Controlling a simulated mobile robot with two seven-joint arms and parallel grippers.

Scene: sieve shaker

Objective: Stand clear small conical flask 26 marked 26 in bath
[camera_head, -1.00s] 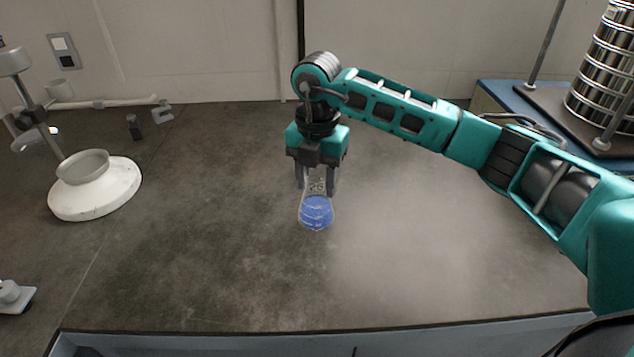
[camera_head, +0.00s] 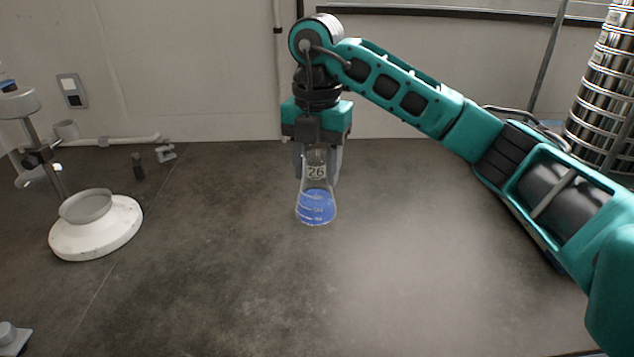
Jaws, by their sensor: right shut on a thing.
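My right gripper (camera_head: 317,168) points down and is shut on the flask's neck from above. I cannot tell for sure whether the flask's base is clear of the bench. No bath can be made out for certain. My left gripper is not in view.
A white round base with a grey bowl (camera_head: 88,206) and a stand rod is at the left. Small dark and grey parts (camera_head: 165,153) lie near the wall. A stack of metal sieves (camera_head: 603,90) stands at the far right. The bench (camera_head: 220,270) around the flask is clear.

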